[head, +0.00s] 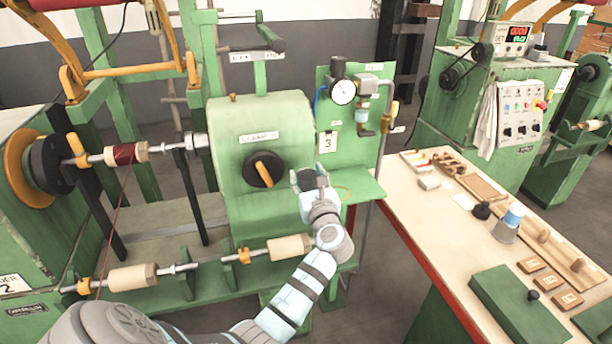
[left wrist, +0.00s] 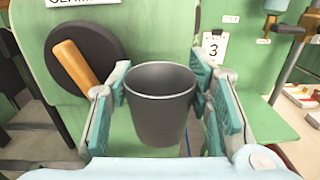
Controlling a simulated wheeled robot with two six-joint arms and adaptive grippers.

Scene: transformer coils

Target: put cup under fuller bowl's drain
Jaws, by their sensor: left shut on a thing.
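My left gripper (head: 312,183) is shut on a dark grey cup (left wrist: 160,104). The cup is upright between the finger pads, its open mouth up, and looks empty inside. In the head view the gripper is in front of the green machine housing, below and left of the air unit on the green panel. That unit has a pressure gauge (head: 342,92) and a bluish bowl (head: 361,116) with a dark fitting (head: 366,132) below it. The bowl is apart from the cup. I cannot tell its fill level, nor clearly see a second bowl. My right gripper is not in view.
A green ledge (head: 357,190) runs below the panel, with free room on it. A black dial with an orange handle (head: 264,170) is close left of the gripper. A yellow-handled valve (head: 391,112) is right of the bowl. A cluttered workbench (head: 400,205) stands right.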

